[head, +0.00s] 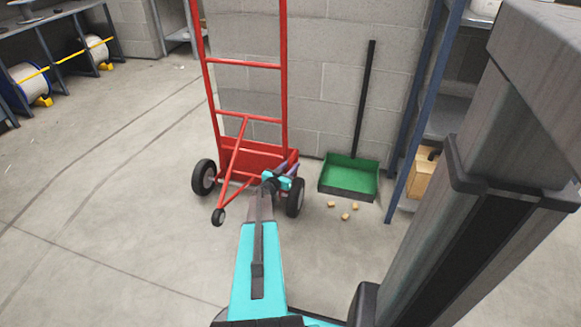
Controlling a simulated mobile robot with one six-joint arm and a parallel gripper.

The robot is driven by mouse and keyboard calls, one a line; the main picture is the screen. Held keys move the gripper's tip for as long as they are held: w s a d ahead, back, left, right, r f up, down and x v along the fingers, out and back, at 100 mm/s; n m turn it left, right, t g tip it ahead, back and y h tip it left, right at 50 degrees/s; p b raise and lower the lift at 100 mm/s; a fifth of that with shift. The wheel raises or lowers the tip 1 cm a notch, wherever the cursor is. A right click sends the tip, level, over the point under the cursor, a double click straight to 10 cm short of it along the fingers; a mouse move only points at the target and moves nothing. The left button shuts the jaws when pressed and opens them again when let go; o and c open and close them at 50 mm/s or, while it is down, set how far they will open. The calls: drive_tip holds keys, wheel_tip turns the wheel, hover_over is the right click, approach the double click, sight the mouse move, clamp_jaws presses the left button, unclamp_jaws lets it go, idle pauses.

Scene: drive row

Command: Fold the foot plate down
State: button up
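A red hand truck (248,119) stands upright against the grey block wall in the head view. Its red foot plate (250,155) shows low on the frame, between the two black main wheels, and looks raised against the frame. A red strut slants down in front of it to a small wheel (218,216). My gripper (291,171) is at the right lower side of the plate, near the right wheel. It is small and partly hidden by my arm, so I cannot tell whether it touches the plate or whether its fingers are open.
A green dustpan (350,177) with a long black handle leans at the wall, right of the truck. Several small tan blocks (346,216) lie before it. A blue-framed shelf (411,120) stands at right. Floor at left is clear.

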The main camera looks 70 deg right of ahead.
drive_tip(key=shift+w+r, duration=0.2)
drive_tip(key=shift+w, duration=0.05)
drive_tip(key=shift+p+v, duration=0.3)
drive_tip(key=shift+v, duration=0.5)
drive_tip(key=p+v, duration=0.1)
drive_tip(key=v, duration=0.3)
drive_tip(key=shift+s+a, duration=0.1)
drive_tip(key=shift+a, duration=0.25)
drive_tip(key=shift+p+v, duration=0.4)
drive_tip(key=shift+v, duration=0.4)
drive_tip(key=shift+s+f, duration=0.1)
drive_tip(key=shift+f, duration=0.05)
